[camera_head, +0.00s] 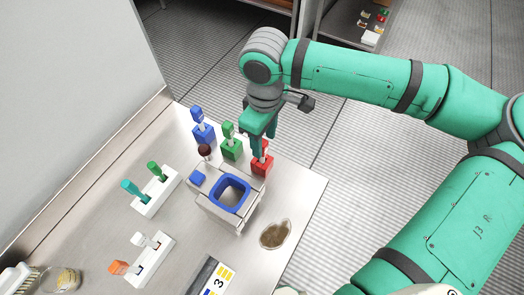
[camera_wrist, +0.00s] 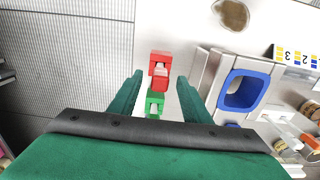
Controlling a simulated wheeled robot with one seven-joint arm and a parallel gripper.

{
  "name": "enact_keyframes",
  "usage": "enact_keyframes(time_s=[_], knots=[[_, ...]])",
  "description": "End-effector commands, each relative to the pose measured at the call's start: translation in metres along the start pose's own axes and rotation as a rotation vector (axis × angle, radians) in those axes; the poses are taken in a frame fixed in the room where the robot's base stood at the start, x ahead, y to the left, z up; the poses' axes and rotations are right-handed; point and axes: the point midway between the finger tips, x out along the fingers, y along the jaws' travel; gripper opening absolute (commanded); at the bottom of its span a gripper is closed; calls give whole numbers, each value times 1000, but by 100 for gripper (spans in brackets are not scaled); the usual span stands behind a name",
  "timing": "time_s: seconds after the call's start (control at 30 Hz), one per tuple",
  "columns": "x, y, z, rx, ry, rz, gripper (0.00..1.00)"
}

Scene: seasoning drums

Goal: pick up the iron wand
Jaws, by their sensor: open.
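Three coloured blocks with matching handled tools stand in a row on the metal table: blue (camera_head: 203,133), green (camera_head: 231,149) and red (camera_head: 262,164). No label shows which tool is the iron wand. My gripper (camera_head: 262,146) points down over the red one, its fingers apart. In the wrist view my gripper (camera_wrist: 160,76) has the red tool (camera_wrist: 160,64) in line with the gap between its fingers, with no grip visible. The green tool (camera_wrist: 155,103) shows closer to the palm, also between the fingers in the picture. The fingers partly hide the red tool in the head view.
A metal box with a blue-rimmed opening (camera_head: 230,193) stands just in front of the row. White racks (camera_head: 156,192) with teal, green, white and orange handles lie left. A brown spill (camera_head: 275,234) and a numbered strip (camera_head: 216,279) are near the front. A wall bounds the left.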

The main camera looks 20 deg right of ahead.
Motion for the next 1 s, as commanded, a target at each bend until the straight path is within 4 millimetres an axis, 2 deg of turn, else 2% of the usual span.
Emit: enact_keyframes(time_s=[0.1,0.23,0.53,0.7,0.73,1.0], knots=[[18,-2,-3,-5,-3,-1,44],[31,-3,-4,-8,-2,-1,44],[34,-2,-4,-5,0,0,44],[34,-2,-3,-4,0,0,3],[34,-2,-3,-3,0,0,0],[34,-1,-2,-3,0,0,0]])
